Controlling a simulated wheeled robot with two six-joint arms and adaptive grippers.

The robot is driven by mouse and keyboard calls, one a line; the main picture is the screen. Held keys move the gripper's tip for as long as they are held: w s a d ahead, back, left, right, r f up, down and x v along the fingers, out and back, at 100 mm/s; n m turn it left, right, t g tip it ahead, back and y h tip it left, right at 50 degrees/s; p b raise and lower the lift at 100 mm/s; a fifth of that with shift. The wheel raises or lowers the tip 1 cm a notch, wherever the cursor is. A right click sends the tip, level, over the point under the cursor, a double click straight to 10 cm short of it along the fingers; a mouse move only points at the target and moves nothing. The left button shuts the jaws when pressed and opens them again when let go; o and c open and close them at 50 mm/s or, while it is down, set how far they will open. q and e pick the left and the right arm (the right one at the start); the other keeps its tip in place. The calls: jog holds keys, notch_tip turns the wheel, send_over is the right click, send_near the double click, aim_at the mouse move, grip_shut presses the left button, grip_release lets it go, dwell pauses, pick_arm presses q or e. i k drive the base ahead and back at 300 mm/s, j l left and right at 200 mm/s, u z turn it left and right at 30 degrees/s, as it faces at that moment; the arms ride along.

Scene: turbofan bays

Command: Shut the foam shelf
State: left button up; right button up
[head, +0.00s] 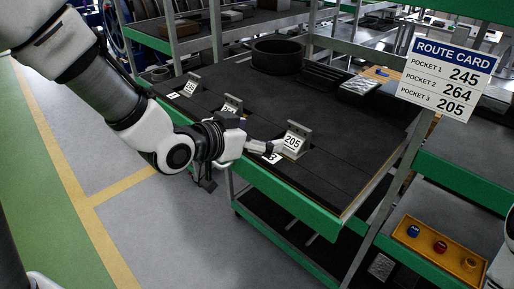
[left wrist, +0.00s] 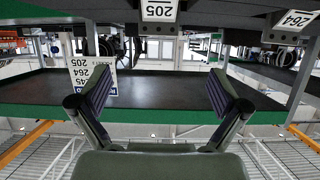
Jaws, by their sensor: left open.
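The foam shelf (head: 335,185) is a dark foam-topped deck with a green front edge. It is pulled out of the rack toward me in the head view. Three grey brackets stand on it, with tags reading 245 (head: 191,86), 264 (head: 231,105) and 205 (head: 294,139). My left gripper (head: 262,147) is at the shelf's front side, near the 205 bracket. In the left wrist view its two fingers (left wrist: 159,92) are spread apart with nothing between them. A green edge and dark surface show beyond them. Whether the gripper touches the shelf cannot be told. My right gripper is out of view.
A route card (head: 447,77) hangs on the rack post at the right. A black round bin (head: 277,56) and a clear-wrapped packet (head: 359,87) are at the shelf's back. A yellow tray (head: 437,249) with small parts sits lower right. The floor at left is clear.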

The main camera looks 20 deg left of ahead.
aim_at(360, 127)
jog(key=j, duration=0.8)
jog(key=k+j, duration=0.1)
jog(key=j, duration=0.7)
jog(key=z, duration=0.05)
